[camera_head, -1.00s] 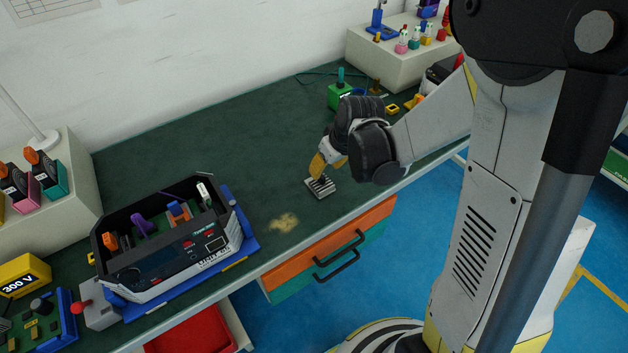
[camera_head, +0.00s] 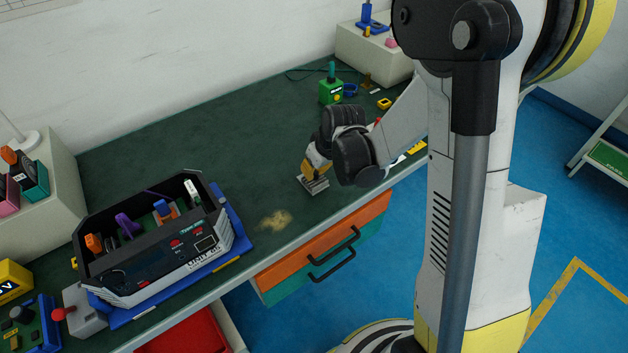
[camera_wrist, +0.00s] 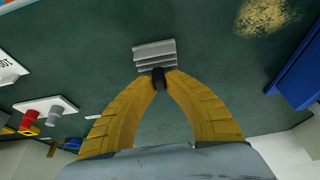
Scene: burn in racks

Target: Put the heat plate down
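The heat plate is a small silver finned block (camera_head: 318,186) with a dark knob. It is over the right-middle of the green bench near its front edge, to the right of a tan scorch mark (camera_head: 276,220). My gripper (camera_head: 312,169) has yellow fingers that come down on the plate from above. In the wrist view, the fingertips (camera_wrist: 160,76) close together on the black knob, and the grey fins (camera_wrist: 154,53) show beyond them. Whether the plate's underside touches the bench or hangs just above it, I cannot tell.
A black open device case (camera_head: 150,262) on a blue base stands to the left. A green box (camera_head: 331,91) and small yellow parts lie behind. Orange and teal drawers (camera_head: 315,243) sit below the front edge. The bench between case and plate is mostly clear.

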